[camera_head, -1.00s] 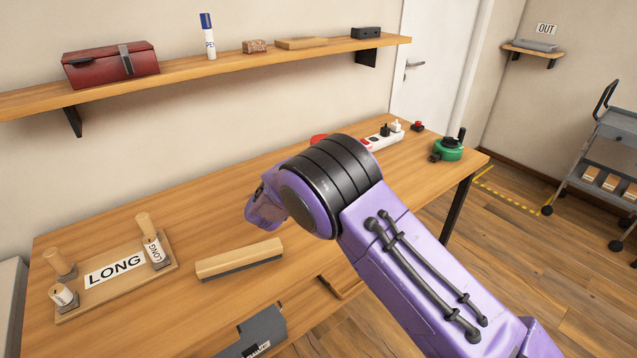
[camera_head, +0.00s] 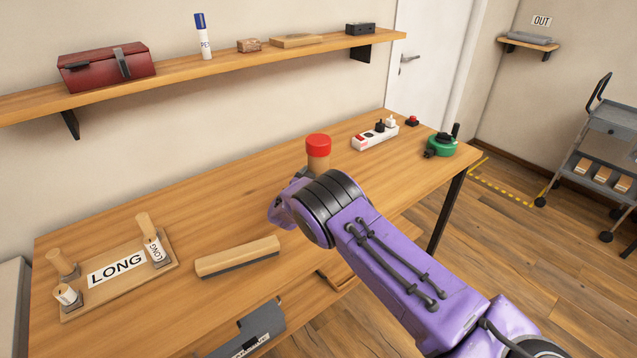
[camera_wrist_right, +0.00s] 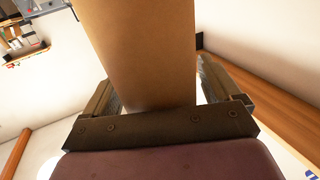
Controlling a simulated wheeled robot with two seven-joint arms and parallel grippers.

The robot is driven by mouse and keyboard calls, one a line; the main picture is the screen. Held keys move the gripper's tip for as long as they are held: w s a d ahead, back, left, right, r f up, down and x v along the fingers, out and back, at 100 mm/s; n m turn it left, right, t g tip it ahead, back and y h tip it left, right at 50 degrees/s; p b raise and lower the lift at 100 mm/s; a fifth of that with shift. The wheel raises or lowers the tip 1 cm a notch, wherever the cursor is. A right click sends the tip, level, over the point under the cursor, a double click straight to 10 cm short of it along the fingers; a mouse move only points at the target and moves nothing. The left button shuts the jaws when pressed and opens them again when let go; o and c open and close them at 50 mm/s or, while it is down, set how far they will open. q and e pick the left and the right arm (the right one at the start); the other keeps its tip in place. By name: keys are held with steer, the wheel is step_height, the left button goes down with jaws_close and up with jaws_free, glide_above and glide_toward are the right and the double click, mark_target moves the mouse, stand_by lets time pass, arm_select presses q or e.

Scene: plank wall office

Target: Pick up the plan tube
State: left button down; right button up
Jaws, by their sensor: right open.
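The plan tube (camera_head: 318,161) is a brown cardboard cylinder with a red cap (camera_head: 318,145), standing upright at the back middle of the table. Its lower part is hidden behind my right arm in the head view. In the right wrist view the brown tube (camera_wrist_right: 140,45) fills the middle, between the two jaws of my right gripper (camera_wrist_right: 163,88). The jaws are open, one on each side of the tube. In the head view my arm hides the jaws. My left gripper is not in view.
A wooden tray marked LONG (camera_head: 117,268) with pegs lies at left, beside a wooden block (camera_head: 237,257). A power strip (camera_head: 375,136) and a green reel (camera_head: 440,146) are at the right. A shelf (camera_head: 200,67) with several objects runs above the table.

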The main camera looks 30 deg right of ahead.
steer(key=c, duration=1.1)
steer(key=shift+r, duration=0.1)
